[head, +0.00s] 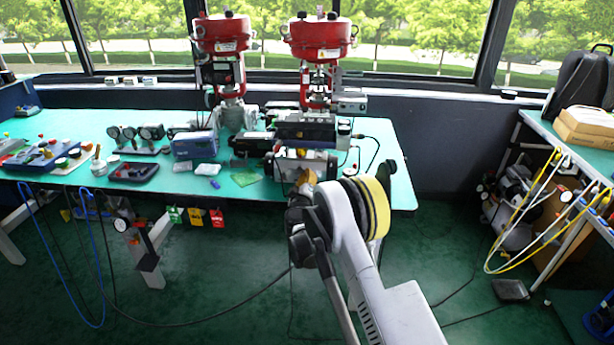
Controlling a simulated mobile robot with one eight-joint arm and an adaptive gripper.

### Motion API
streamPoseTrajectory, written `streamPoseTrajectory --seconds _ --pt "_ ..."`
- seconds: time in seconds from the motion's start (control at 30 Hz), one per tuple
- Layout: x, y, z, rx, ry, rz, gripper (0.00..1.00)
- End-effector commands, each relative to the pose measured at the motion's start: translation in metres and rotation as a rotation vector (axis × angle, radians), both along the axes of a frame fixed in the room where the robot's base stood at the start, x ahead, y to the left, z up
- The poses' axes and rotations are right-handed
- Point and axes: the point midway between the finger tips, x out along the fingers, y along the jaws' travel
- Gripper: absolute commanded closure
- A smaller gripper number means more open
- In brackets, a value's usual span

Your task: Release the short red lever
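My arm reaches up from the lower right to the front edge of the green bench (225,135). My gripper (304,184) is at its far end, close in front of a silver and black device (302,160) on the bench. My own wrist covers most of the gripper, so its fingers and any contact do not show clearly. I cannot pick out a short red lever. It may be hidden behind my gripper or too small to see. Two valves with red round tops, a left one (222,35) and a right one (320,38), stand behind the device.
Gauges (137,133), a blue box (195,146) and small parts lie on the bench to the left. Coloured tags (196,216) and hoses hang below its front edge. A second table (570,135) with boxes stands at the right. The green floor between the tables is mostly open.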

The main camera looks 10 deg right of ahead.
Motion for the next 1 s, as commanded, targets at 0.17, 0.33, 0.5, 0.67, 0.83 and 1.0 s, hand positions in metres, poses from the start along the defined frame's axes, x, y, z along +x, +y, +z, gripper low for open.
streamPoseTrajectory --seconds 0.17,0.33,0.5,0.67,0.83,1.0 --pt "-0.0009 -0.0021 0.0045 -0.134 0.044 0.000 1.00" --pt "-0.0012 -0.0030 0.0078 -0.242 0.079 0.000 1.00" --pt "-0.0012 -0.0031 0.0078 -0.248 0.081 0.000 1.00" --pt "-0.0012 -0.0031 0.0077 -0.247 0.081 0.000 0.78" --pt "-0.0012 -0.0031 0.0077 -0.247 0.081 0.000 0.69" --pt "-0.0020 -0.0028 0.0076 -0.247 0.081 0.000 0.69"
